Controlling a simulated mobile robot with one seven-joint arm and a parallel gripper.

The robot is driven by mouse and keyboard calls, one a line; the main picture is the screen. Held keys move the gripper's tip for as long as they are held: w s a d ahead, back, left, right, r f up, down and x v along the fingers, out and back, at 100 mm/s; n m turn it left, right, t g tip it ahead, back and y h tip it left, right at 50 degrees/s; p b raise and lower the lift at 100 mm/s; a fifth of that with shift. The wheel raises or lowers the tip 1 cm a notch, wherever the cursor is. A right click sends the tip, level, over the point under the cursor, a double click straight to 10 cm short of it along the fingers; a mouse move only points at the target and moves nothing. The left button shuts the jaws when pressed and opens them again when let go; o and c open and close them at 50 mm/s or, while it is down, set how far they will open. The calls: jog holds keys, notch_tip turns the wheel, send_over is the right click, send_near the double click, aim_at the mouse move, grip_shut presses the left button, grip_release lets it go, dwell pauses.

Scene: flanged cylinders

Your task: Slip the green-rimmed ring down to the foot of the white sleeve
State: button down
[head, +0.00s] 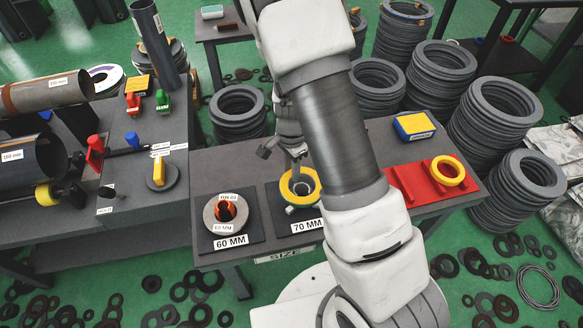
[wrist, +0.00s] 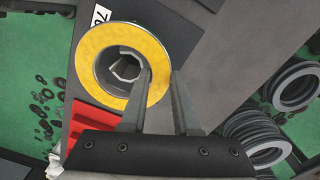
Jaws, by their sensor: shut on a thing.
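The ring (head: 299,173) at the 70 MM station has a broad yellow face. Its thin outer edge looks grey-green in the wrist view (wrist: 93,52). It surrounds a pale grey-white sleeve (head: 304,187), whose angular end shows in the ring's hole in the wrist view (wrist: 123,68). My gripper (wrist: 163,75) has one finger in the hole and one outside, shut on the ring's band. In the head view my arm hides part of the gripper. Pale parts show below the ring's near side; I cannot tell how high the ring sits.
A grey flanged piece with an orange core (head: 226,213) stands at the 60 MM station to the left. A red holder (head: 413,184) with another yellow ring (head: 447,171) and a yellow-blue box (head: 414,126) lie to the right. Stacks of grey rings (head: 493,122) stand behind.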

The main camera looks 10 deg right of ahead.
jog(key=shift+f+b, duration=0.35)
jog(key=shift+f, duration=0.1)
jog(key=c, duration=0.6)
grip_release()
jog(key=shift+o, duration=0.2)
notch_tip(320, 180, up, 18)
jog(key=p, duration=0.5)
jog(key=shift+f, duration=0.25)
jog(key=shift+w, duration=0.1)
